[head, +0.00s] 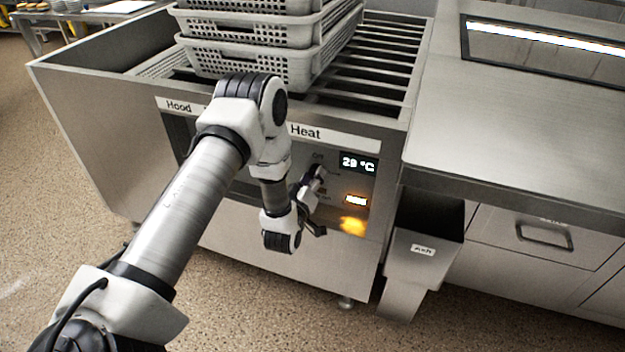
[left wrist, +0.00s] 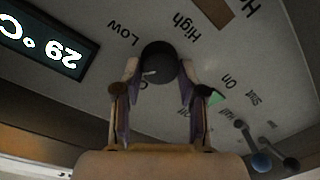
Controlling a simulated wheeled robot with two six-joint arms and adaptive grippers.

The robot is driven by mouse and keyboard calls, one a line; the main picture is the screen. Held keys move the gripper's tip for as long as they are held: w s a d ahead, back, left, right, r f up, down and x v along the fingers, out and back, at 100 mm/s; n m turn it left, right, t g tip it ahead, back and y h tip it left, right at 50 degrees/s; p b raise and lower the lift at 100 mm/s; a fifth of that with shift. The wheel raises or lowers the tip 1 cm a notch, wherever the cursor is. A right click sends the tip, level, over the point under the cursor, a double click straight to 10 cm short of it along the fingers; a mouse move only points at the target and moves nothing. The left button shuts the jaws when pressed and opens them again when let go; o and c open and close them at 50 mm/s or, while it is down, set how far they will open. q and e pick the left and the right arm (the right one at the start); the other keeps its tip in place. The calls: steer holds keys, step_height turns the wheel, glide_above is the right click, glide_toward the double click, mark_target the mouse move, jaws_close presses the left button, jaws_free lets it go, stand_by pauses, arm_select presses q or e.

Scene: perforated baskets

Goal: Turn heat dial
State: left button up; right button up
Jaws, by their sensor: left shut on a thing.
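The heat dial (left wrist: 158,62) is a round black knob with a pale pointer mark, shown upside down in the left wrist view. "Low" and "High" are printed around it, and another label is partly hidden by my fingers. My left gripper (left wrist: 155,85) is shut on the dial, one finger on each side. In the head view my left gripper (head: 318,177) reaches the panel under the "Heat" label (head: 334,135), and my wrist and fingers hide most of the dial. A display (head: 358,163) beside it reads 29 °C. My right gripper is not in view.
Perforated baskets (head: 255,66) are stacked on the metal rack above the panel. A lit orange indicator (head: 355,200) is below the display. In the left wrist view, small toggle levers (left wrist: 262,160) stand near my fingers. An "Ash" bin (head: 420,262) is at the right.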

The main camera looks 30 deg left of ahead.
arm_select(q)
steer(key=n+b, duration=0.1)
steer(key=n, duration=0.3)
steer(key=shift+f+b, duration=0.1)
steer(key=shift+b, duration=0.2)
steer(key=shift+a+n+h+b, duration=0.1)
steer(key=shift+n+h+b, duration=0.2)
steer(key=shift+n+b, duration=1.05)
steer(key=shift+n+p, duration=0.5)
steer(key=shift+n, duration=0.15)
steer(key=o, duration=1.1)
steer(key=shift+o, duration=0.2)
steer(key=shift+s, duration=0.1)
steer(key=v, duration=1.1)
steer(key=shift+s, duration=0.4)
